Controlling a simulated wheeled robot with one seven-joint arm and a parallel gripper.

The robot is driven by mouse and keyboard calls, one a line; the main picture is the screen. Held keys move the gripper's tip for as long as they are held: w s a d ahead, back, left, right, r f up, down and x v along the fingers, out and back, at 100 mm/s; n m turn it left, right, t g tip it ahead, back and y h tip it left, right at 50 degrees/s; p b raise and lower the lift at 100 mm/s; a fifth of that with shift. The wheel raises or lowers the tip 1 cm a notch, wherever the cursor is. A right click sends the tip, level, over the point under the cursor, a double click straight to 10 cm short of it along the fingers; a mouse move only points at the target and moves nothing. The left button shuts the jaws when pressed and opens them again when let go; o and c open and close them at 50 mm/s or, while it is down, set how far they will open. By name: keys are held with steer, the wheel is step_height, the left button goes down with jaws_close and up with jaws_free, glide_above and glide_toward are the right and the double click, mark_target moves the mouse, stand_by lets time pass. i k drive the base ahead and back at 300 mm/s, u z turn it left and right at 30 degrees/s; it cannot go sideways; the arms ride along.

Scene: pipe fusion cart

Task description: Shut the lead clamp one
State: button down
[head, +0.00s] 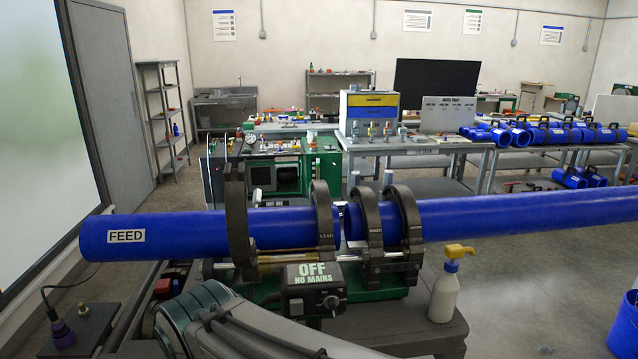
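A clamp ring marked LEAD (326,237) arches over the right end of the blue pipe marked FEED (190,234) and looks down around it. To its left, a taller dark clamp arc (238,225) stands upright at the pipe and rises well above it. It looks swung open, and I can read no label on it. Two more rings, marked INNER (374,238) and OUTER (414,230), sit over the long blue pipe (530,213). The two pipes' ends are close together between the LEAD and INNER rings. My gripper is not in view; only links of my arm show at the bottom.
A control box (314,290) reading OFF NO MAINS sits in front of the clamps. A white pump bottle (444,288) with a yellow top stands at right on the cart. Workbenches with tools and more blue pipes stand behind.

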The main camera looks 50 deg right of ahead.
mark_target(320, 195)
steer(key=k, duration=0.25)
steer(key=z, duration=0.85)
